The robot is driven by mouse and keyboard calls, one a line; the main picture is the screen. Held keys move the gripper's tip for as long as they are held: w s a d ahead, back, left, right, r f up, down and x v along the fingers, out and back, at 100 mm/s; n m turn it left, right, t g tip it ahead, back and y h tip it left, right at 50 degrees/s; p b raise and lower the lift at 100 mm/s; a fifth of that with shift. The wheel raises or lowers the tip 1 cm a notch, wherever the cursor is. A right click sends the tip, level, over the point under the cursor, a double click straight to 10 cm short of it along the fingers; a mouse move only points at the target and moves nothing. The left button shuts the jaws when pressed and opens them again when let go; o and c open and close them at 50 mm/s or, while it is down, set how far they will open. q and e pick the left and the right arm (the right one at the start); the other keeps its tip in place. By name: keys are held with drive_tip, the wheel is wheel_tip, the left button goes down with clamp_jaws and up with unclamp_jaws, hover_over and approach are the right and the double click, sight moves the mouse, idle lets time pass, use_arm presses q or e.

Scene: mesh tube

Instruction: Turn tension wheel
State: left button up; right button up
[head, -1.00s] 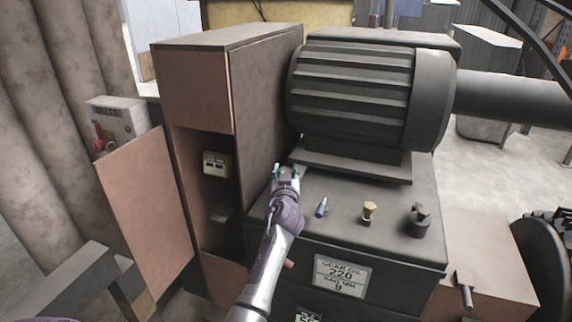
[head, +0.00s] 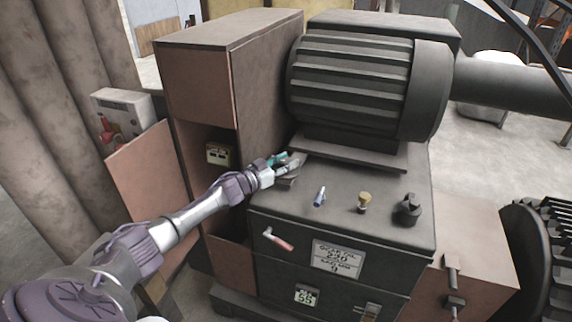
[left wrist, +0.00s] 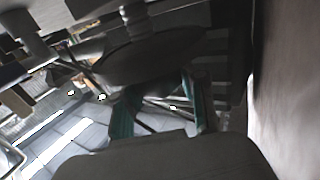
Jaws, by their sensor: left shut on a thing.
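The tension wheel looks to be the dark grey round disc in the left wrist view (left wrist: 150,58), seen close up and edge-tilted, with a shaft above it. In the head view only a small grey part of it shows at my gripper, on the left of the dark machine top. My left gripper (head: 284,164), with teal fingers, is shut on it, pointing right. Its fingers also show in the left wrist view (left wrist: 158,103), at the disc's near edge. Most of the wheel is hidden by the gripper. My right gripper is not in view.
A ribbed motor (head: 350,88) stands behind. A blue-tipped lever (head: 320,196), a yellow-capped fitting (head: 364,202) and a black knob (head: 408,210) stand on the machine top (head: 340,232). A tall brown cabinet (head: 265,95) with an open door (head: 150,190) is at left.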

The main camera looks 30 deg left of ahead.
sight(286, 160)
use_arm(q)
drive_tip(key=shift+m+g+h+b, duration=0.3)
drive_tip(key=shift+m+h+b, duration=0.25)
drive_tip(key=shift+h, duration=0.35)
drive_tip(key=shift+r, duration=0.1)
drive_tip(key=o, duration=1.2)
drive_tip(key=shift+c, duration=0.2)
wheel_tip(286, 160, up, 10)
drive_tip(key=shift+f, duration=0.1)
